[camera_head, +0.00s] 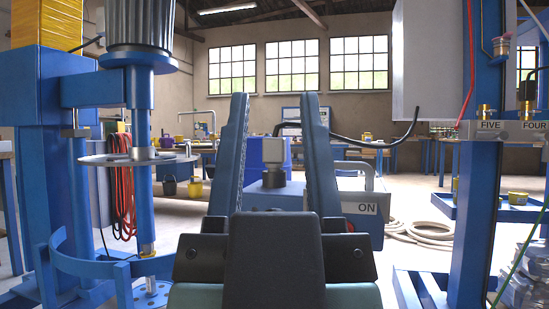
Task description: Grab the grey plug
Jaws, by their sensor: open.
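A grey block-shaped plug (273,151) stands upright on top of a grey-blue box (262,195), seen between my fingers. A black cable (345,139) appears to run from the plug behind my right finger and off to the right. My gripper (275,100) is open and empty, its two blue fingers upright in the picture on either side of the plug. The plug looks farther off than the fingertips, and I see no contact. My wrist hides the lower part of the box.
A blue mixer with a shaft and round plate (139,157) stands close on the left. A blue post (478,190) with brass fittings stands on the right. A grey cabinet (445,60) hangs at upper right. A coiled hose (420,232) lies on the floor.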

